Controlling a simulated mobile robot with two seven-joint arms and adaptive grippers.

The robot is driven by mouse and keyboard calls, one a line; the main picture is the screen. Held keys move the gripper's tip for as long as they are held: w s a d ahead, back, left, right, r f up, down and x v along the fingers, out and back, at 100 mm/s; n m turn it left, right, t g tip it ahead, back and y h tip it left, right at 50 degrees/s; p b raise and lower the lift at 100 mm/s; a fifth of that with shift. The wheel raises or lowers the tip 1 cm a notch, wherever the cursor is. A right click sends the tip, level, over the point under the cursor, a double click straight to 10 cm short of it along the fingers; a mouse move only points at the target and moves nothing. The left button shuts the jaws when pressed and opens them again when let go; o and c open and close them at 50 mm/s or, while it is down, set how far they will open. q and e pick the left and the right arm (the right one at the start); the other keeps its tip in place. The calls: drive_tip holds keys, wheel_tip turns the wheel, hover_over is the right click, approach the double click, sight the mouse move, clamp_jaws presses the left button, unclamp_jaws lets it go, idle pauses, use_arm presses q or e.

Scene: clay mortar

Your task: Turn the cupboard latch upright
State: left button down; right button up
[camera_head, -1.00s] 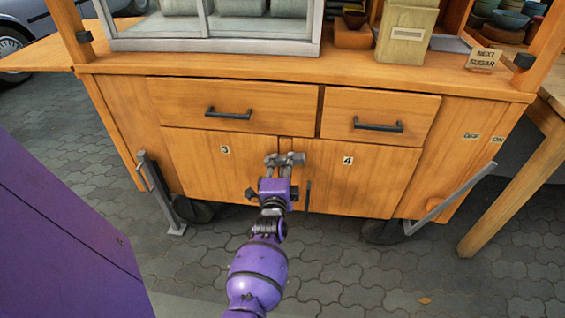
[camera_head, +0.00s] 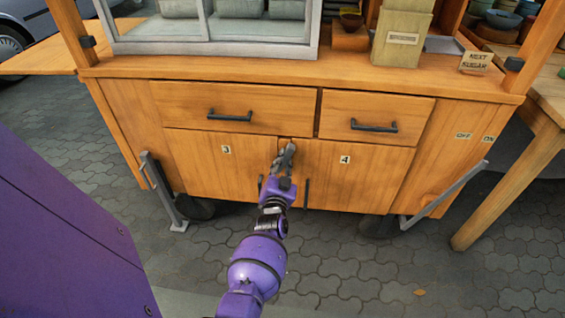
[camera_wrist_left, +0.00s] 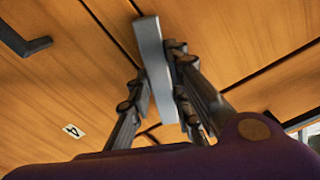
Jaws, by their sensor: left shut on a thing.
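The latch (camera_wrist_left: 152,50) is a flat grey metal bar at the seam between doors 3 and 4 of the wooden cupboard (camera_head: 345,178). In the left wrist view it stands slanted to the door seam, not in line with it. My left gripper (camera_wrist_left: 160,85) is shut on the bar, with dark jointed fingers on both sides of it. In the head view the left gripper (camera_head: 284,158) is in front of the top of the door seam and mostly hides the latch. My right gripper is not in view.
Upright dark door handles (camera_head: 306,192) flank the seam below the gripper. Drawer handles (camera_head: 228,116) stick out above. A grey metal bar (camera_head: 447,194) slants at the cart's right, near a wooden table (camera_head: 508,187). Paved ground (camera_head: 340,260) in front is clear.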

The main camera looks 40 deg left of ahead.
use_arm(q)
drive_tip(key=shift+n, duration=2.3)
drive_tip(key=c, duration=1.6)
unclamp_jaws()
drive_tip(key=v, duration=1.2)
